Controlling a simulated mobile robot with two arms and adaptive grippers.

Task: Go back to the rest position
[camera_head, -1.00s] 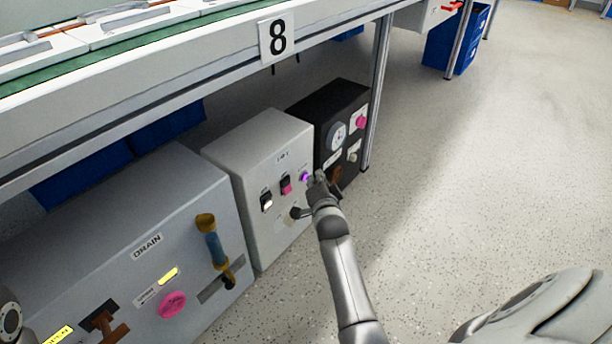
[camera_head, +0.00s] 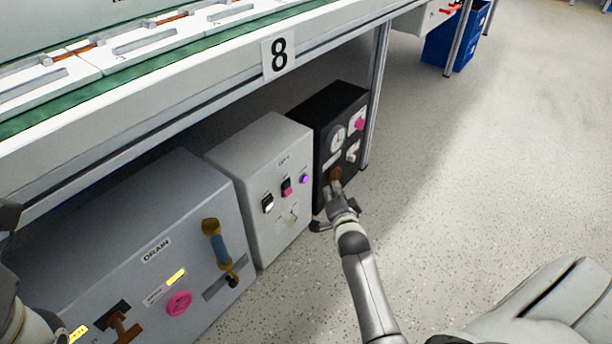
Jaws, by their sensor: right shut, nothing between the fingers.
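My right gripper (camera_head: 338,204) is in front of the lower front of the black box (camera_head: 327,105), to the right of the white box (camera_head: 262,140). Its jaws are shut with nothing held. Whether it touches the black box is hard to tell. The white box has a pale rotary switch (camera_head: 291,217), two rocker switches and a purple button (camera_head: 304,179) on its front, all clear of the gripper. Part of my left arm (camera_head: 28,322) shows at the lower left edge; the state of its gripper cannot be made out.
A large grey box marked DRAIN (camera_head: 120,235) stands at the left, with a blue-handled lever (camera_head: 215,245) and a pink knob (camera_head: 179,303). A workbench (camera_head: 200,92) with a number 8 sign overhangs the boxes. The floor (camera_head: 500,160) at the right is free.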

